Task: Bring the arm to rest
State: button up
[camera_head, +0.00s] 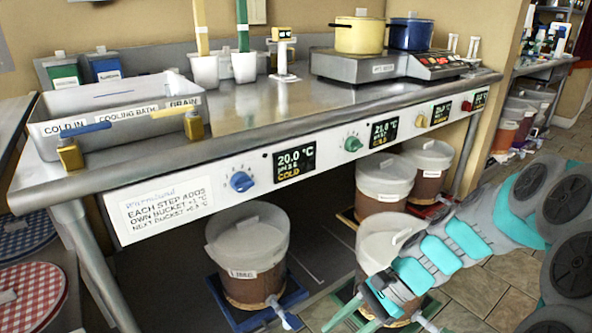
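My arm, grey and teal, reaches in from the right edge and slopes down to the left in front of the bench. My gripper (395,306) is low at the bottom of the picture, in front of a white-lidded bucket (388,238) that it partly covers. The fingers are small and run close to the bottom edge. No held object is clearly visible.
A steel bench (260,115) carries a cooling bath (120,112), a yellow pot (360,35) and a blue pot (410,33). Its front panel has a blue knob (241,181) and a green knob (353,144). Other buckets (247,250) stand below. Tiled floor (480,290) shows at right.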

jog(key=s+d+r+n+t+h, duration=0.1)
jog(key=s+d+r+n+h, duration=0.1)
jog(key=s+n, duration=0.4)
jog(key=s+d+r+n+h, duration=0.2)
jog(key=s+d+n+h, duration=0.2)
jog(key=s, duration=0.6)
jog(key=n+h, duration=0.2)
jog(key=h, duration=0.1)
jog(key=shift+d+r+n+t, duration=0.3)
jog(key=shift+n+t, duration=0.1)
jog(key=shift+d, duration=0.1)
